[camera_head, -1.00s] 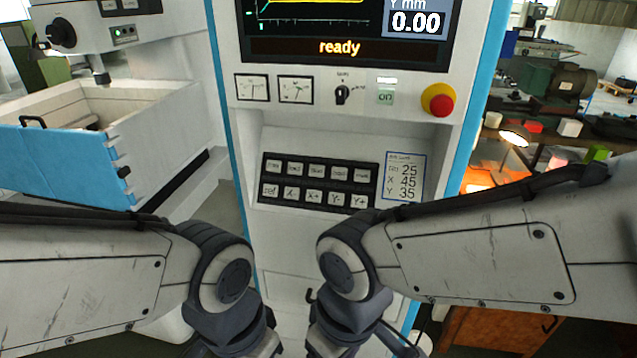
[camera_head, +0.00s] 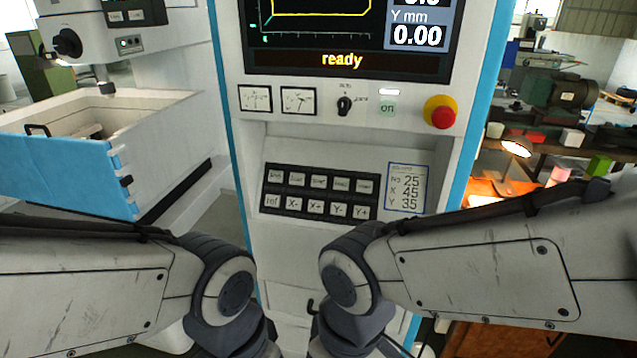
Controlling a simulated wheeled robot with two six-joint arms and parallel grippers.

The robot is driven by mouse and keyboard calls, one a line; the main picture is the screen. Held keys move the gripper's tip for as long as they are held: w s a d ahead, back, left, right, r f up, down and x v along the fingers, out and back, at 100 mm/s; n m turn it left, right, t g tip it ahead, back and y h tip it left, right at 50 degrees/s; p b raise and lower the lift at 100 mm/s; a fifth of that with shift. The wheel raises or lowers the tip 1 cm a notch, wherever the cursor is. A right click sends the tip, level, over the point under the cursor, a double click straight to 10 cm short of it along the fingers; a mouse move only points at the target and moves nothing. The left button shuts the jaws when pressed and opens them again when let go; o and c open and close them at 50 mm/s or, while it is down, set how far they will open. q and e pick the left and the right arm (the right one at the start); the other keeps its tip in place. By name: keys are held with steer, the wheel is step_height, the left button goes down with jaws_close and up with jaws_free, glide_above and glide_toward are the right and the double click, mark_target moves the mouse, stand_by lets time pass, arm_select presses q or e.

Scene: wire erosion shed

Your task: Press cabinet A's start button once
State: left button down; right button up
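A white control cabinet (camera_head: 300,140) with blue edges stands in front of me. Its screen (camera_head: 345,25) shows a yellow curve and the word "ready". A black keypad (camera_head: 319,192) with two rows of grey keys sits on the recessed lower panel. No letter A shows on the cabinet. My two arms reach in low from the left and right. Both grippers lie below the picture's bottom edge; only the wrist links show.
A red emergency knob (camera_head: 441,112) on a yellow base, a black rotary switch (camera_head: 344,105) and a lit green "on" lamp (camera_head: 387,107) sit above the keypad. A white and blue tank (camera_head: 70,172) stands at left. A cluttered bench (camera_head: 540,150) with a lamp is at right.

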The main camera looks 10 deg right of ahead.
jaws_close()
stand_by(1.5)
